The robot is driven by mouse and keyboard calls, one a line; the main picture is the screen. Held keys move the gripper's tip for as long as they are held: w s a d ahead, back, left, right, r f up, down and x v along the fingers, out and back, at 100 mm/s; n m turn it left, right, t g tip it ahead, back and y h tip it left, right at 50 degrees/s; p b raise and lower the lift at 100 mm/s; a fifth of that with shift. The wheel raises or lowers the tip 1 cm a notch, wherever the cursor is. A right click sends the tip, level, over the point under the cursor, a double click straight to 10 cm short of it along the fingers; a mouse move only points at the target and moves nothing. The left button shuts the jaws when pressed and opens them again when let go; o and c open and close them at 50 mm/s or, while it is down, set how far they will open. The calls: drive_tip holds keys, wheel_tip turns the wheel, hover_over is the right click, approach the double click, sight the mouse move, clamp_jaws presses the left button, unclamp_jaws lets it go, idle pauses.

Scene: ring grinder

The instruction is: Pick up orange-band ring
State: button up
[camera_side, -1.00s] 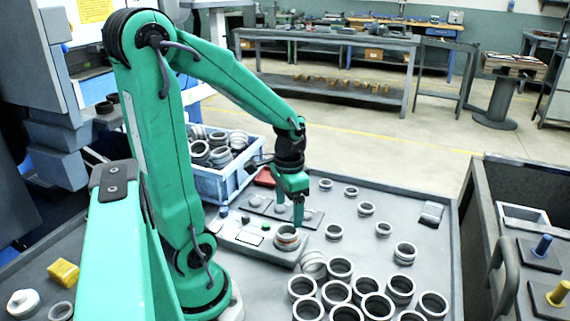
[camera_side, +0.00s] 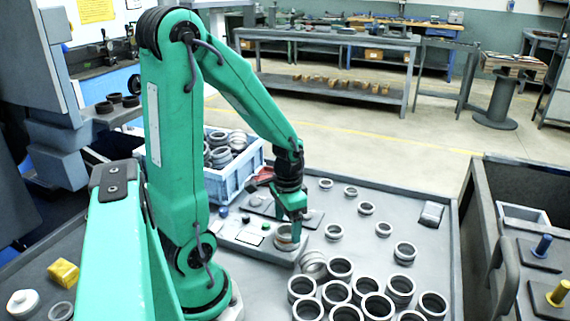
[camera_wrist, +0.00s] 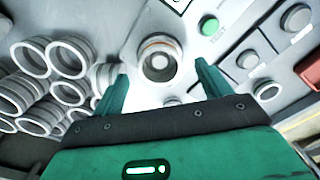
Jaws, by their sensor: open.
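The orange-band ring (camera_wrist: 158,41) sits on a post of the grey control fixture in the wrist view, its orange band showing on the upper rim. In the side view the ring (camera_side: 285,238) is partly hidden behind my gripper (camera_side: 293,231). My gripper (camera_wrist: 163,85) is open in the wrist view, its two green fingers apart. The ring lies beyond the fingertips, roughly between them in the picture, with nothing held. In the side view the fingertips are close to the ring; I cannot tell whether they touch it.
Several plain grey rings (camera_side: 365,293) stand in a cluster in front and to the right of the fixture. The fixture has a green button (camera_wrist: 208,26) and grey knobs. A blue crate (camera_side: 238,178) of rings is behind.

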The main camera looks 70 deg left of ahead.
drive_tip(key=shift+f, duration=1.35)
drive_tip(key=shift+c, duration=0.5)
drive_tip(key=c, duration=1.1)
